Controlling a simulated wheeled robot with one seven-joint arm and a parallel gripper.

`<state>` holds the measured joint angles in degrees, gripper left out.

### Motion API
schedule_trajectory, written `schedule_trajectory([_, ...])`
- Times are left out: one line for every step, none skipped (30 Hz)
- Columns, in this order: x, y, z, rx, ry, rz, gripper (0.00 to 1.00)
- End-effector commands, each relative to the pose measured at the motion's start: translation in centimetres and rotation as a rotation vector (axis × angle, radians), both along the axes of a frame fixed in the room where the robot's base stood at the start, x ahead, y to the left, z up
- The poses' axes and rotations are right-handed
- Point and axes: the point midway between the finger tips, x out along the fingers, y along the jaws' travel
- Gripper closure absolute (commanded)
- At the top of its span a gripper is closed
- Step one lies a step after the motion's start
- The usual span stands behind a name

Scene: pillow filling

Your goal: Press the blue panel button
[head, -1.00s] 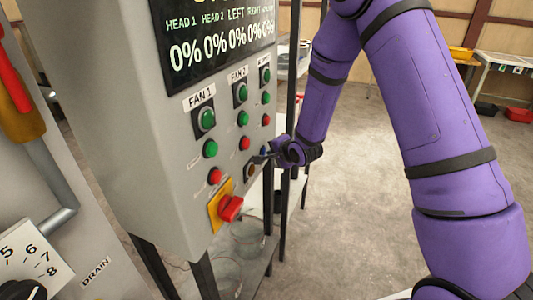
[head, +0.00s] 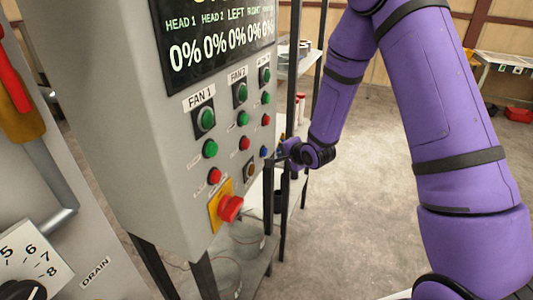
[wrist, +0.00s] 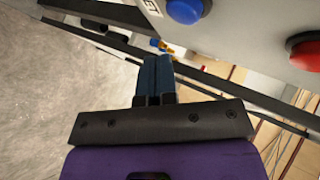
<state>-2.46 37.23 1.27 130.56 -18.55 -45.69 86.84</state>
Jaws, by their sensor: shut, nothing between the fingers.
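The blue button (head: 263,152) sits low at the right of the grey control panel (head: 150,120), below a red button. In the wrist view the blue button (wrist: 185,10) shows at the top, just above and right of the fingertips, and looks unpressed. My gripper (head: 277,157) is beside the panel's right edge, close to the blue button. In the wrist view my gripper (wrist: 154,62) is shut and empty, its two dark blue fingers together. It appears apart from the button.
A red button (wrist: 305,50) is right of the blue one in the wrist view. Green and red fan buttons and a red emergency stop knob (head: 230,207) are on the panel. A metal shelf stand (head: 285,190) is behind.

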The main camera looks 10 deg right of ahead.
Motion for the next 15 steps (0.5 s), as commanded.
schedule_trajectory([-0.3,-0.4,0.0,0.001,0.001,-0.002,1.0])
schedule_trajectory([-0.4,-0.6,0.0,0.001,0.001,-0.002,1.0])
schedule_trajectory([-0.6,-0.9,0.0,0.0,0.001,-0.001,1.0])
schedule_trajectory([-0.8,-1.1,0.0,0.0,0.001,-0.001,1.0])
schedule_trajectory([-0.9,-1.3,0.0,-0.001,0.001,-0.001,1.0])
schedule_trajectory([-1.1,-1.6,0.0,-0.001,0.001,-0.001,1.0])
schedule_trajectory([-1.3,-1.8,0.0,-0.001,0.001,-0.002,1.0])
schedule_trajectory([-1.4,-2.0,0.0,-0.001,0.001,-0.002,1.0])
schedule_trajectory([-1.6,-2.2,0.0,-0.001,0.001,-0.001,1.0])
schedule_trajectory([-1.7,-2.4,0.0,-0.001,0.001,-0.001,1.0])
schedule_trajectory([-1.8,-2.5,0.0,-0.001,0.001,-0.001,1.0])
schedule_trajectory([-1.9,-2.6,0.0,-0.001,0.001,-0.001,1.0])
schedule_trajectory([-1.9,-2.7,0.0,0.0,0.001,0.0,1.0])
schedule_trajectory([-2.0,-2.7,0.0,-0.001,0.001,0.0,1.0])
schedule_trajectory([-2.0,-2.7,0.0,-0.001,0.0,0.001,1.0])
